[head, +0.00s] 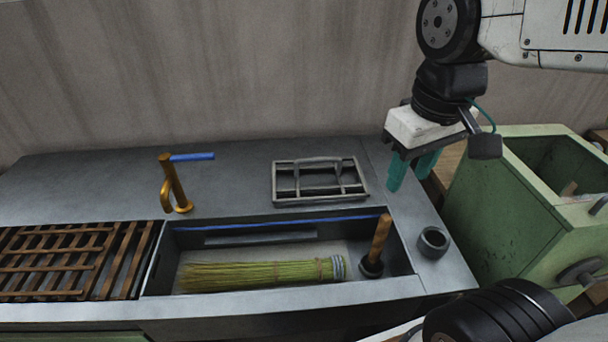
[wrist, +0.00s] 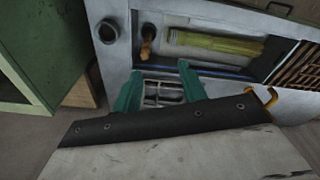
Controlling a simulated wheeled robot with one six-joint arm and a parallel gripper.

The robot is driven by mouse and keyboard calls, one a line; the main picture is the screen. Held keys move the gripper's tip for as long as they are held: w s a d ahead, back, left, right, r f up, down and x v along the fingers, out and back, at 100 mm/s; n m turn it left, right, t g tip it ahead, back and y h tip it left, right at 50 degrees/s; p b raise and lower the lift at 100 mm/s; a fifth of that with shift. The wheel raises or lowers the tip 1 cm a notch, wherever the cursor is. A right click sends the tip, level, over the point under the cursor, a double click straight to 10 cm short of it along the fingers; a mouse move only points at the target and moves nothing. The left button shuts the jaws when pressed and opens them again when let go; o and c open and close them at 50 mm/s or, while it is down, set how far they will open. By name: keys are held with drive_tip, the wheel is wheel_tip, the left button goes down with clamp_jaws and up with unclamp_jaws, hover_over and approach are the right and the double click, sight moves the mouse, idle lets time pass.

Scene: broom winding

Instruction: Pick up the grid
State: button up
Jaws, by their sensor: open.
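The grid (head: 319,181) is a dark grey metal frame with crossbars. It lies flat on the grey counter behind the sink basin in the head view. In the wrist view the grid (wrist: 163,92) shows between the fingers, partly hidden by them and by the gripper body. My gripper (head: 412,172) has teal fingers, open and empty. In the head view it hangs above the counter's right end, to the right of the grid and apart from it. Its fingers also show in the wrist view (wrist: 160,92).
The basin (head: 400,262) holds a green broom head (head: 262,273) and a wooden-handled plunger (head: 380,244). A brass tap (head: 176,186) with a blue lever stands left of the grid. A grey cup (head: 433,242) sits on the right. Wooden slats (head: 65,258) lie left; a green cabinet (head: 510,225) stands right.

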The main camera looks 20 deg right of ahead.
drive_tip(key=w+f+n, duration=0.3)
drive_tip(key=w+n, duration=0.4)
drive_tip(key=w, duration=0.9)
drive_tip(key=n+g, duration=0.1)
drive_tip(key=n, duration=0.6)
hover_over(319, 157)
drive_tip(key=f, duration=1.1)
drive_tip(key=shift+s+f, duration=0.15)
drive_tip(key=shift+s, duration=0.15)
drive_tip(key=shift+w+f, duration=0.15)
drive_tip(key=shift+f, duration=0.15)
wheel_tip(319, 157, down, 8)
drive_tip(key=shift+a+r, duration=0.1)
drive_tip(key=shift+r, duration=0.1)
drive_tip(key=shift+w, duration=0.1)
clamp_jaws()
